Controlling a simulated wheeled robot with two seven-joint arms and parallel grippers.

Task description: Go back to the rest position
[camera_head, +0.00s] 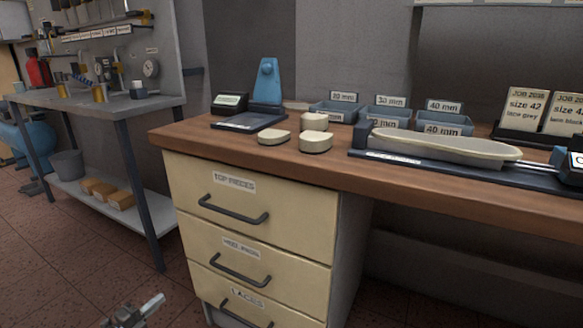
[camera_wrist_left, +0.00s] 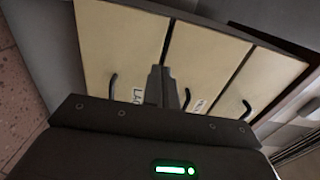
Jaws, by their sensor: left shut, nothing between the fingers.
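My left gripper (camera_head: 150,305) shows at the bottom left of the head view, low over the floor and in front of the drawer cabinet (camera_head: 265,195). It is shut and empty. In the left wrist view its closed fingers (camera_wrist_left: 163,88) stand in front of the cream drawer fronts (camera_wrist_left: 207,58), apart from or touching a handle I cannot tell. All three drawers look closed. My right gripper is in neither view.
The wooden bench top (camera_head: 420,185) holds a shoe last in a dark fixture (camera_head: 440,148), several cream pieces (camera_head: 315,141), blue bins (camera_head: 385,115) and a blue stand (camera_head: 267,82). A side table (camera_head: 95,98) stands at the left. Floor (camera_head: 70,255) is clear left of the cabinet.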

